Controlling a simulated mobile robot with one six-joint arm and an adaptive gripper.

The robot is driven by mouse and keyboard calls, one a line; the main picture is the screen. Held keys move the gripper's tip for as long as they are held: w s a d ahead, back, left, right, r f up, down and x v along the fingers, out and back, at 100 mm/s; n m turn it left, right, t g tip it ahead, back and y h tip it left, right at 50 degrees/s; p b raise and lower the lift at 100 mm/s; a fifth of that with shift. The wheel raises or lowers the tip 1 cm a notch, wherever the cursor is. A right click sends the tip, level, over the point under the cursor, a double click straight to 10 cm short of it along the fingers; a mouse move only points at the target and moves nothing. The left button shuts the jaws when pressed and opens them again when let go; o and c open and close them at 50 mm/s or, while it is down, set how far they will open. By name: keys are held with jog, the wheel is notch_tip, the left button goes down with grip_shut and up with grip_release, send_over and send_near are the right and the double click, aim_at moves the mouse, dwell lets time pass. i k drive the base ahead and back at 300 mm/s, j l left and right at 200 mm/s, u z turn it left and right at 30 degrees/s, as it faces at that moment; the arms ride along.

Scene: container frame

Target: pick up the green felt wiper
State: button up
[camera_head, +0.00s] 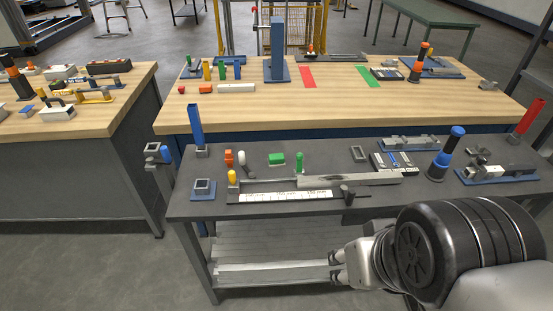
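A small green block (277,159), which looks like the felt wiper, lies on the dark grey table (335,146), left of its middle. A green upright peg-like piece (299,162) stands just to its right. My gripper (335,267) is in front of the table's front edge, lower in the picture and well apart from the green block. Its two fingers are apart, with nothing seen between them.
A long tray with a white scale (280,197) lies between the green block and the front edge. A blue post (195,126) stands at left and a blue-topped dark cylinder (445,153) at right. A wooden table (330,105) stands behind.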

aim_at(275, 160)
jog(key=i+l+u, duration=0.3)
jog(key=i, duration=0.25)
jog(key=i+l+u, duration=0.3)
jog(key=i, duration=0.25)
